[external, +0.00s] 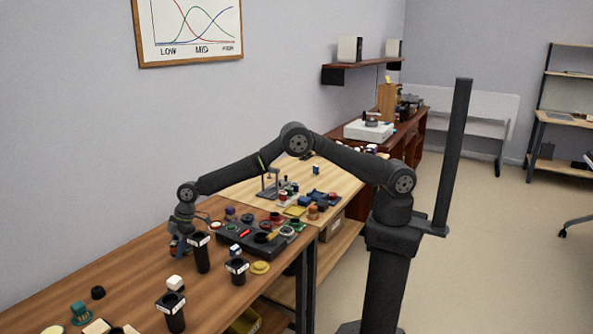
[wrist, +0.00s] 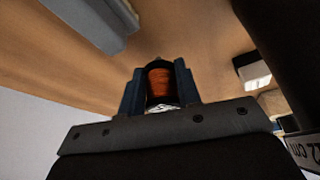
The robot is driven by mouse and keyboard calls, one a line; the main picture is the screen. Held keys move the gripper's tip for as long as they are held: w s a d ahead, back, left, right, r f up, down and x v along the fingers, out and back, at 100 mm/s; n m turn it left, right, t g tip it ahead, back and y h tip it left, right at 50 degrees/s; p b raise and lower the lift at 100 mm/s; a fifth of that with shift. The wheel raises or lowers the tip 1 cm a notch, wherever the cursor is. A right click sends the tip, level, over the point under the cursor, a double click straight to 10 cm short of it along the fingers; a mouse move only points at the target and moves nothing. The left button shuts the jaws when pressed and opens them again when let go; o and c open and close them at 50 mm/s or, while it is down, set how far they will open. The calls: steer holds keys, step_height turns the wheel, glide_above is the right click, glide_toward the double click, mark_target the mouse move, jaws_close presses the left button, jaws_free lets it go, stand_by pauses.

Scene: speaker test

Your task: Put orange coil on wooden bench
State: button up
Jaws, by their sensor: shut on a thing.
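The orange coil (wrist: 160,83) sits between the two dark blue fingers of my gripper (wrist: 160,70) in the wrist view; my gripper is shut on it. In the external view my gripper (external: 179,248) points down, low over the brown wooden bench (external: 130,268), behind the black cups. The coil is mostly hidden there by the fingers. I cannot tell whether the coil touches the bench top. A lighter wooden bench (external: 336,178) stands behind the brown one.
Labelled black cups stand close by: one (external: 202,254) right beside my gripper, another (external: 237,272) to its right, a third (external: 172,314) in front. A black panel (external: 240,240) with coloured parts lies to the right. Bare wood shows left of my gripper, toward the wall.

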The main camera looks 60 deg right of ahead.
steer(key=shift+f, duration=0.8)
steer(key=shift+f, duration=0.1)
steer(key=o, duration=1.1)
steer(key=shift+f, duration=0.1)
steer(key=shift+c, duration=0.2)
steer(key=shift+d+r, duration=0.1)
steer(key=shift+r, duration=0.35)
steer(key=shift+o, duration=0.6)
steer(key=v, duration=1.1)
steer(key=shift+r, duration=0.2)
